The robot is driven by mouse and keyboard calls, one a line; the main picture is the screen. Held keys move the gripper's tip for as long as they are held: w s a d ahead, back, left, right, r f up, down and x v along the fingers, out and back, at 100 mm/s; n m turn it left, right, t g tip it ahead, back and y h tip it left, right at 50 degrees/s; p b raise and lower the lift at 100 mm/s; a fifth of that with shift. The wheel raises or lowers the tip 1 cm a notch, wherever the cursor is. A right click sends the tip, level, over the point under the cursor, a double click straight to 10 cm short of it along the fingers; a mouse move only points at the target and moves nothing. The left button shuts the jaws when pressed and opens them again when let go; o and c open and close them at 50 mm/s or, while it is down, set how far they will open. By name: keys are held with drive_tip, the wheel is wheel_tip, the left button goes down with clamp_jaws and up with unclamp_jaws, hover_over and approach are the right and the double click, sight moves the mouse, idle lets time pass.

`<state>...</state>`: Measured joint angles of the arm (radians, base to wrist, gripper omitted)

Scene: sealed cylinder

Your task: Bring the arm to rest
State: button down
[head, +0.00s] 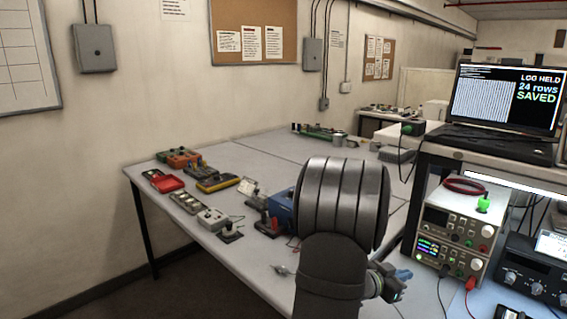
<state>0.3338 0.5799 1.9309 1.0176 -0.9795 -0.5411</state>
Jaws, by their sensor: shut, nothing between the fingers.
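A large dark grey banded rounded body, which looks like part of my arm (340,205), fills the lower middle of the head view, close to the camera. A narrower dark section (328,280) runs down from it to the bottom edge. A small dark part with a green spot (388,284) shows at its right; I cannot tell what it is. I cannot make out my gripper or its fingers. The arm hides part of the bench behind it. A laptop (505,100) at the right reads "LOG HELD 24 rows SAVED".
A grey bench (250,165) holds a red tray (165,182), a yellow-and-black meter (217,183), a blue box (280,206) and small devices. At right, a power supply (455,232) with leads and a dark instrument (530,275) stand close to the arm. Floor shows at lower left.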

drive_tip(key=x, duration=0.6)
drive_tip(key=shift+w+d+f, duration=0.1)
drive_tip(key=shift+w+d, duration=0.05)
drive_tip(key=shift+d, duration=0.2)
drive_tip(key=c, duration=2.1)
unclamp_jaws()
drive_tip(key=o, duration=1.8)
drive_tip(key=w+a+r, duration=0.1)
drive_tip(key=a, duration=0.1)
drive_tip(key=w+a+r, duration=0.1)
drive_tip(key=a, duration=0.1)
drive_tip(key=w+a+r, duration=0.1)
drive_tip(key=a, duration=0.2)
drive_tip(key=shift+a+r, duration=0.1)
drive_tip(key=o, duration=0.3)
drive_tip(key=shift+w+d, duration=0.1)
drive_tip(key=shift+d, duration=0.1)
drive_tip(key=x, duration=0.9)
drive_tip(key=shift+w, duration=0.1)
